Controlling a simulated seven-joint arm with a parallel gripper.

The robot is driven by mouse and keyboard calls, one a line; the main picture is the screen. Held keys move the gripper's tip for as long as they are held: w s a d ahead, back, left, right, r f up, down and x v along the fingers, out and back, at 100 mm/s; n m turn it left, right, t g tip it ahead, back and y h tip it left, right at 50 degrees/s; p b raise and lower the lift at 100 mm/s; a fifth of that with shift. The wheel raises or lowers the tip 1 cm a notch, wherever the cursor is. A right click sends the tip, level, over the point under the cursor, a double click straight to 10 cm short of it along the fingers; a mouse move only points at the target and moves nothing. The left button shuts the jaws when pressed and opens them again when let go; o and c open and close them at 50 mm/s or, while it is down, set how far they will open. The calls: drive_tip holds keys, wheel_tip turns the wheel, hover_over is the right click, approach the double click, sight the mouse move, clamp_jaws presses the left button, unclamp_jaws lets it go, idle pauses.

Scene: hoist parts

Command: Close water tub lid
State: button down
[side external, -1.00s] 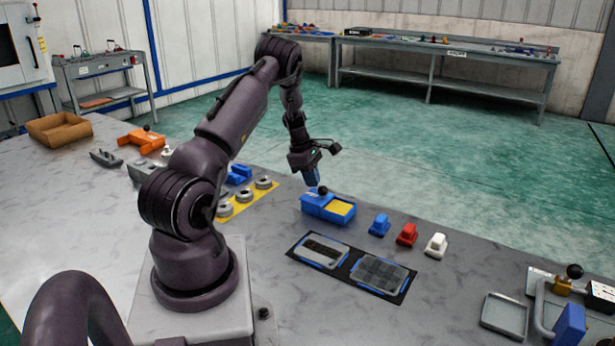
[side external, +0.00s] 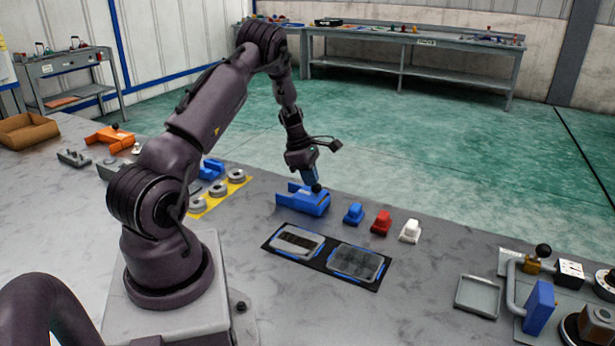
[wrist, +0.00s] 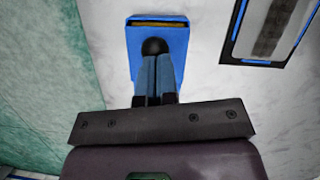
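The blue water tub (side external: 290,203) stands on the grey table, in front of my arm. Its blue lid (side external: 318,207) with a round black knob (side external: 316,187) covers most of the top. In the wrist view, only a thin yellowish strip (wrist: 160,23) shows at the far edge of the tub. My gripper (side external: 311,182) is low over the tub, right by the knob. In the wrist view, the two blue fingers of my gripper (wrist: 154,62) are side by side with a thin line between them. The knob (wrist: 154,47) is at their tips, not visibly between them; contact is hard to tell.
Blue (side external: 354,214), red (side external: 381,222) and white (side external: 410,231) small parts stand right of the tub. A black mat with two grey trays (side external: 326,258) lies nearer. Grey rings on a yellow strip (side external: 219,193) lie left.

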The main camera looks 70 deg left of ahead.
drive_tip(key=shift+s+f, duration=0.1)
drive_tip(key=shift+s, duration=0.05)
drive_tip(key=shift+s+a, duration=0.2)
drive_tip(key=shift+s, duration=0.05)
drive_tip(key=shift+s+a+r, duration=0.2)
drive_tip(key=shift+s+a, duration=0.25)
drive_tip(key=shift+s, duration=0.15)
drive_tip(key=shift+s+a+r, duration=0.2)
drive_tip(key=shift+s+a, duration=0.2)
drive_tip(key=shift+s, duration=0.2)
drive_tip(key=v, duration=0.9)
hover_over(299, 192)
wheel_tip(299, 192, down, 9)
drive_tip(key=shift+d+f, duration=0.1)
drive_tip(key=shift+w+d+f, duration=0.1)
drive_tip(key=shift+w+d, duration=0.35)
drive_tip(key=shift+w, duration=0.15)
